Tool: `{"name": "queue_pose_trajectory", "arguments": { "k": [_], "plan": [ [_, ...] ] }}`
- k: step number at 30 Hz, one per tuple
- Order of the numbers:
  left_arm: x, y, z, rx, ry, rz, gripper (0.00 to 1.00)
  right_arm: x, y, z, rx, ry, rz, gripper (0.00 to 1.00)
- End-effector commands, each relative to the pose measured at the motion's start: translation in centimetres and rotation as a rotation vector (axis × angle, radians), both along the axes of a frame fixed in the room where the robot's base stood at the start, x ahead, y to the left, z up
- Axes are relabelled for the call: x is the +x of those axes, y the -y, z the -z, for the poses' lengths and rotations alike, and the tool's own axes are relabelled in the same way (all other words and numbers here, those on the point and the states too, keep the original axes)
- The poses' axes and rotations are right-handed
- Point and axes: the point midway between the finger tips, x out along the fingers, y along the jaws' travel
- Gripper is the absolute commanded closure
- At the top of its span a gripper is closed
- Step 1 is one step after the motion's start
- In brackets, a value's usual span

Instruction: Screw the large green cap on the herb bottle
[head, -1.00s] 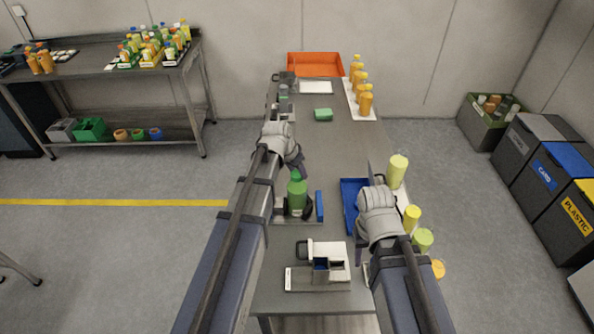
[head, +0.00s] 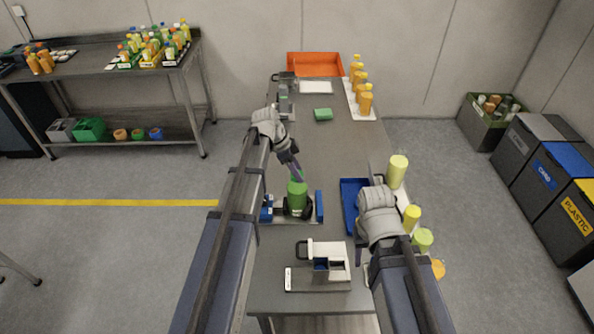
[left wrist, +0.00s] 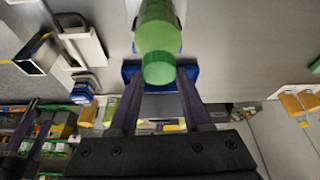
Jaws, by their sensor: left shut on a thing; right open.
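The green herb bottle (head: 297,201) stands upright in a holder with blue side plates (head: 319,207) and dark clamps on the table. My left gripper (head: 300,178) is at the bottle's top. In the left wrist view its fingertips sit on either side of the large green cap (left wrist: 158,68), shut on it. The cap is in line with the bottle (left wrist: 158,30), at its mouth end; whether it is seated on the thread I cannot tell. My right gripper (head: 360,255) is open and low by the blue tray, partly hidden by its own arm.
The blue tray (head: 349,205) lies right of the holder. A grey-white device (head: 325,262) stands in front. Yellow-green bottles (head: 397,172) line the right edge. A green sponge (head: 323,114), orange bottles (head: 366,100) and an orange bin (head: 315,63) are farther back. The mid-table is clear.

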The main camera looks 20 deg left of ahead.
Motion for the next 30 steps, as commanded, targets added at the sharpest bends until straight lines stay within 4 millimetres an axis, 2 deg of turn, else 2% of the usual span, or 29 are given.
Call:
{"name": "queue_pose_trajectory", "arguments": {
  "k": [7, 8, 16, 27, 30],
  "plan": [
    [-0.02, 0.03, 0.00, -0.001, 0.001, 0.016, 1.00, 0.00, 0.00, 0.00, 0.000, 0.000, 0.000, 0.50],
    [-0.02, 0.03, 0.00, -0.001, 0.001, 0.016, 0.48, 0.00, 0.00, 0.00, 0.000, 0.000, 0.000, 0.50],
    [-0.01, 0.02, 0.01, 0.001, 0.002, 0.014, 0.18, 0.00, 0.00, 0.00, 0.000, 0.000, 0.000, 0.50],
    [-0.03, 0.01, 0.01, 0.000, 0.001, 0.010, 0.17, 0.00, 0.00, 0.00, 0.000, 0.000, 0.000, 0.50],
    [-0.24, 0.07, 0.01, 0.001, 0.001, -0.052, 0.17, 0.00, 0.00, 0.00, 0.000, 0.000, 0.000, 0.50]
  ]
}}
